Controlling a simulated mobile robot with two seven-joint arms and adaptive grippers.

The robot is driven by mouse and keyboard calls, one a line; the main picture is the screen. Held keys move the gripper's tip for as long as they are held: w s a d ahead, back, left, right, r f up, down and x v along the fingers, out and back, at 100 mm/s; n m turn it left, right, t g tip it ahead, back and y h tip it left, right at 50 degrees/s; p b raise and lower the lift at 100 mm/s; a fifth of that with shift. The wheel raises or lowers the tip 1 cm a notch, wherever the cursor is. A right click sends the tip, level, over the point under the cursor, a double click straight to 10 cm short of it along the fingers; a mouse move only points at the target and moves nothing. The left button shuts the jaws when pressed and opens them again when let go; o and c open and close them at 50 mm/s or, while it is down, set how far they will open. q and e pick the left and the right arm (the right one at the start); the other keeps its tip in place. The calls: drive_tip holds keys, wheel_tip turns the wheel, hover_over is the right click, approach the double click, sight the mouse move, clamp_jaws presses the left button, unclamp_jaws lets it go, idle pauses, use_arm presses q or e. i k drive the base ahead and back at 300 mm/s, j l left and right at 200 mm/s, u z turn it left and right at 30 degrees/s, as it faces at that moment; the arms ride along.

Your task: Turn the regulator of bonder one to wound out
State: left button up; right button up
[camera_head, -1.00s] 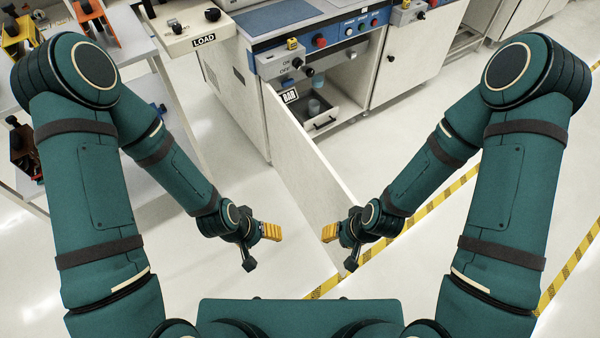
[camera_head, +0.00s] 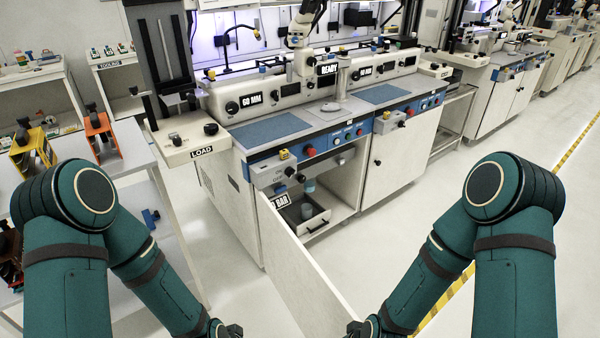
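Bonder one appears to be the nearest machine, with a blue and white front panel (camera_head: 340,138). Its lower compartment stands open, with the long white door (camera_head: 300,262) swung out toward me. Inside are bluish cylindrical parts (camera_head: 308,210) and a label reading BAR (camera_head: 280,202); which part is the regulator, and its setting, I cannot tell.
A LOAD shelf (camera_head: 182,142) juts out at the left of the bonder. A side table with yellow (camera_head: 33,150) and orange (camera_head: 103,137) fixtures is at far left. More bonders recede right. Pale floor (camera_head: 430,205) is open at right, with a yellow-black floor line (camera_head: 570,155).

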sight(301, 179)
drive_tip(key=l, duration=0.7)
drive_tip(key=k+l+u, duration=0.1)
drive_tip(key=l, duration=0.65)
drive_tip(key=i+l, duration=0.1)
drive_tip(key=l, duration=0.4)
drive_tip(key=l+u, duration=0.15)
drive_tip(key=l, duration=0.3)
drive_tip(key=i+l, duration=0.15)
drive_tip(key=l, duration=0.2)
drive_tip(key=i+l, duration=0.1)
drive_tip(key=l, duration=0.2)
drive_tip(key=i+l+u, duration=0.1)
drive_tip(key=l, duration=0.25)
drive_tip(key=i+l+u, duration=0.1)
drive_tip(key=i+l, duration=0.25)
drive_tip(key=i+l+u, duration=0.1)
drive_tip(key=i+l, duration=0.25)
drive_tip(key=l, duration=0.15)
drive_tip(key=i+u, duration=0.15)
drive_tip(key=i, duration=1.25)
